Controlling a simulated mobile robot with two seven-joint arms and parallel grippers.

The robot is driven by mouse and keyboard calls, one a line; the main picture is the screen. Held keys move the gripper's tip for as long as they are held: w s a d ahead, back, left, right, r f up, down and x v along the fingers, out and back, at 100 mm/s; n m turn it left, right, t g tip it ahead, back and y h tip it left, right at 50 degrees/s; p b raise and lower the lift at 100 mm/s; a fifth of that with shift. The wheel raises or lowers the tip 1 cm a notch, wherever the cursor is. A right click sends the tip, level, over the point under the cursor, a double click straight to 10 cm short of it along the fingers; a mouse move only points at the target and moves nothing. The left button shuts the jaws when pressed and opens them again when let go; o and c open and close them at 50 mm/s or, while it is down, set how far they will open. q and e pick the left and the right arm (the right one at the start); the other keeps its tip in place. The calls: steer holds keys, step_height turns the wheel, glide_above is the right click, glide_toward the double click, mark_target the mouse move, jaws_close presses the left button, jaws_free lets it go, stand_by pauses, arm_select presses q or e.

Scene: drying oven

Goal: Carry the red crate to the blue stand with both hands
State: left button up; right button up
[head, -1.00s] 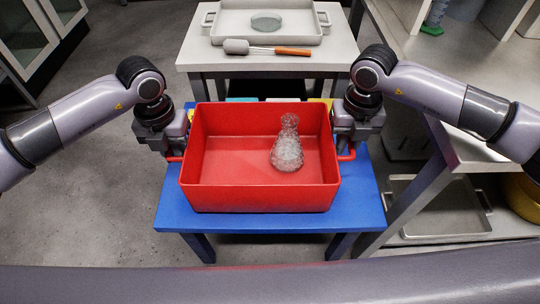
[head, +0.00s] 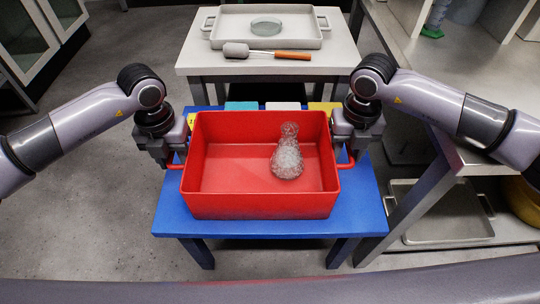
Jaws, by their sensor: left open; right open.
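The red crate (head: 230,205) rests on the blue stand (head: 365,205) in the head view, open side up. A clear glass flask (head: 287,160) stands inside it, right of the middle. My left gripper (head: 174,160) is open at the red handle on the crate's left side. My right gripper (head: 349,160) is open at the handle on the right side. The fingertips are partly hidden, so I cannot tell whether they still touch the handles.
Behind the stand, a pale table (head: 192,62) holds a tray (head: 225,38), a dish (head: 266,24) and a brush-like tool with an orange handle (head: 292,55). Coloured pieces (head: 242,105) show behind the crate. A bench with a lower-shelf tray (head: 440,235) stands right. Floor at left is clear.

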step_height(320, 180, up, 41)
steer(key=p, duration=2.9)
